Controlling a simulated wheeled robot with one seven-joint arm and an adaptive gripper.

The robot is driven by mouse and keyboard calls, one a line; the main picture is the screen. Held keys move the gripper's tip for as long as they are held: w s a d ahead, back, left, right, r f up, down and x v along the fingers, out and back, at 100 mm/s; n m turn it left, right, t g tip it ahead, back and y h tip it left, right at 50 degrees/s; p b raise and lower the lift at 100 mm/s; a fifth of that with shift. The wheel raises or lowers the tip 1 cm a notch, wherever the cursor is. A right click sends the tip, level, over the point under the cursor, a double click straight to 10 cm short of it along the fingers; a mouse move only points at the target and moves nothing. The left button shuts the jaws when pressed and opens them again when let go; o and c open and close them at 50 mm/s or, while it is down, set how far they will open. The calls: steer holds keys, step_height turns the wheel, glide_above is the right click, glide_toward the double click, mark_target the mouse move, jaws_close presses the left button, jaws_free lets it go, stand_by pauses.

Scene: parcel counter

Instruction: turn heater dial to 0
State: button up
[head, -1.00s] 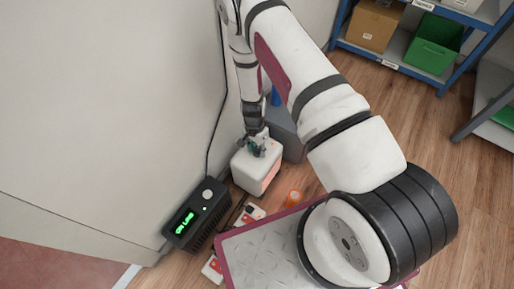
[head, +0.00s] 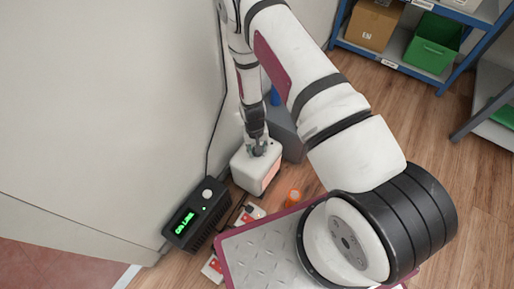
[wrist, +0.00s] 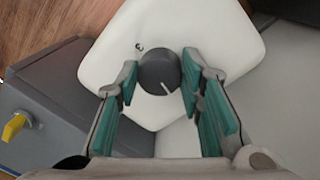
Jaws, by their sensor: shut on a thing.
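The heater (head: 250,172) is a white rounded box on the floor by the wall, with an orange glow on its front side. Its dial (wrist: 158,72) is a dark grey round knob on the white top, with a white pointer line towards the lower right in the wrist view. A small dark mark (wrist: 139,46) lies on the top, up and left of the dial. My gripper (wrist: 158,78) points down at the heater top, its teal-padded fingers shut on the dial from both sides. In the head view my gripper (head: 258,150) hides the dial.
A black box with a green display (head: 185,222) stands left of the heater. A grey box (head: 288,135) stands behind it, with a yellow knob (wrist: 14,127) in the wrist view. An orange item (head: 294,196) lies in front. Blue shelving (head: 405,62) stands at upper right.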

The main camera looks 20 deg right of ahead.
steer(key=shift+n, duration=1.2)
steer(key=o, duration=1.2)
steer(key=shift+c, duration=0.2)
step_height(320, 180, up, 12)
steer(key=shift+a, duration=0.35)
